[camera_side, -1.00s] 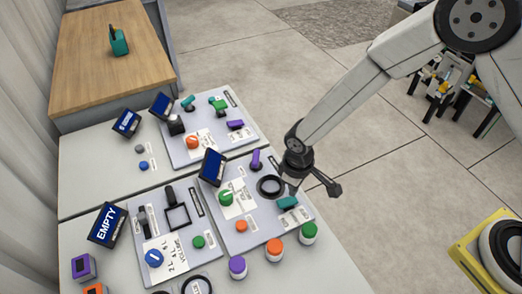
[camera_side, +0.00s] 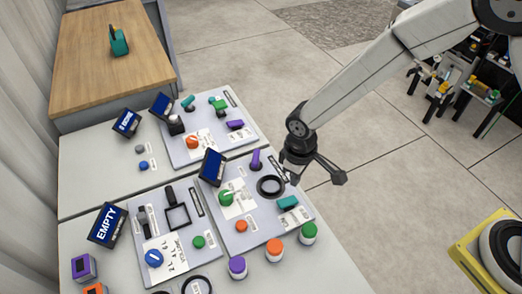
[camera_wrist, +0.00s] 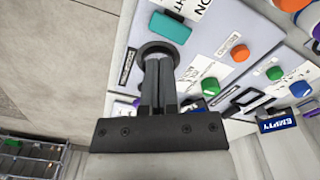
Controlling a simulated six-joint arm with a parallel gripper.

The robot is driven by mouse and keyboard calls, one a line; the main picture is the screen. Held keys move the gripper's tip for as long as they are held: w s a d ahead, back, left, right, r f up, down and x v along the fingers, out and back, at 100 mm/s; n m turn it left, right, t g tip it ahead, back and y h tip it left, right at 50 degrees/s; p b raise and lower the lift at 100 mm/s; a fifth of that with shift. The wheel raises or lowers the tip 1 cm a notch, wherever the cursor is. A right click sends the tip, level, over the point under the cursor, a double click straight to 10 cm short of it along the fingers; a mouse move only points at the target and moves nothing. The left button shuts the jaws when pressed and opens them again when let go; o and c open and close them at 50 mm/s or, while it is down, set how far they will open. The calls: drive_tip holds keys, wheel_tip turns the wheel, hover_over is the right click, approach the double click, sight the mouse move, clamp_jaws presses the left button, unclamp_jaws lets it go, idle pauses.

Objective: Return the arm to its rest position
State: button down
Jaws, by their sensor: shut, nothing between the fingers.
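My gripper (camera_side: 294,181) is above the right edge of the middle panel (camera_side: 262,234), near a black ring (camera_side: 271,186). In the wrist view my gripper (camera_wrist: 159,60) is shut and empty, its two dark fingers together. The black ring (camera_wrist: 158,48) shows beyond the fingertips, which partly cover it. A teal block (camera_side: 287,203) lies just below the ring on the panel; it also shows in the wrist view (camera_wrist: 170,27). Whether the fingertips touch anything cannot be told.
Several panels with knobs and small screens cover the white table. Jars with purple (camera_side: 237,265), orange (camera_side: 274,246) and green (camera_side: 308,230) lids stand at its front. A wooden table (camera_side: 95,50) bears a teal object (camera_side: 119,41).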

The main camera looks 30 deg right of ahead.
drive_tip(key=s+d+r+m+t, duration=0.1)
drive_tip(key=s+d+r+m, duration=0.2)
drive_tip(key=d, duration=0.7)
drive_tip(key=s+d+r+m+t, duration=0.1)
drive_tip(key=s+d+r+m, duration=0.2)
drive_tip(key=s+d+r, duration=0.3)
drive_tip(key=shift+s+d+r+t, duration=0.25)
drive_tip(key=shift+d+r, duration=0.55)
drive_tip(key=shift+d, duration=1.45)
